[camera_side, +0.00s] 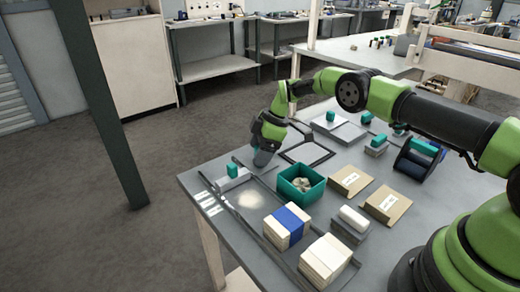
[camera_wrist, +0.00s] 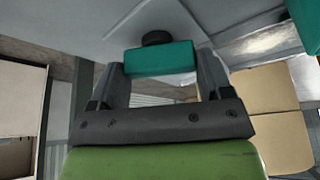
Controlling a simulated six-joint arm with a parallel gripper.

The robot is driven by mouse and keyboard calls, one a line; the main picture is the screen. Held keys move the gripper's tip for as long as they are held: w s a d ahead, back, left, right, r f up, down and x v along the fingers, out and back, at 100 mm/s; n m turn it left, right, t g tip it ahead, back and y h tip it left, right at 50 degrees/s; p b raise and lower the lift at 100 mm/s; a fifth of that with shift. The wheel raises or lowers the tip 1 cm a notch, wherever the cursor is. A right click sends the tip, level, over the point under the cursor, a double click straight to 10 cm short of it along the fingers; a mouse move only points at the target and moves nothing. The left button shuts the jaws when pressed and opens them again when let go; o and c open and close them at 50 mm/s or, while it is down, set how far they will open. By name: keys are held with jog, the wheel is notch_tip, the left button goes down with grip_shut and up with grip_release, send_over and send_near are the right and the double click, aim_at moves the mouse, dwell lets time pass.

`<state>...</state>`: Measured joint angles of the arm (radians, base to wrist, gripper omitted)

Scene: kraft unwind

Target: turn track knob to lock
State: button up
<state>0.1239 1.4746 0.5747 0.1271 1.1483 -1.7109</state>
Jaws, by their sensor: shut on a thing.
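In the wrist view, a teal block-shaped knob (camera_wrist: 160,59) lies between the two fingers of my gripper (camera_wrist: 161,70), which is shut on it. A dark round piece (camera_wrist: 156,38) shows just beyond the knob, against a pale grey plate (camera_wrist: 165,15). In the side view, my gripper (camera_side: 262,158) points down low over the left part of the table. A teal block (camera_side: 232,170) on a light base shows just left of it. I cannot tell whether this is the same piece, as the fingertips are hard to make out there. The knob's turn angle is unclear.
A teal bin (camera_side: 301,184) with small pieces stands right of my gripper. Brown boxes (camera_side: 351,180), a blue-banded cream stack (camera_side: 287,227) and a black frame (camera_side: 307,148) are nearby. More teal-topped fixtures (camera_side: 331,116) stand farther back. A long dark rail runs along the table's left front.

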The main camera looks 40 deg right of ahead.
jog(key=shift+n, duration=0.4)
jog(key=o, duration=0.6)
jog(key=shift+o, duration=0.2)
jog(key=v, duration=1)
jog(key=shift+w, duration=0.2)
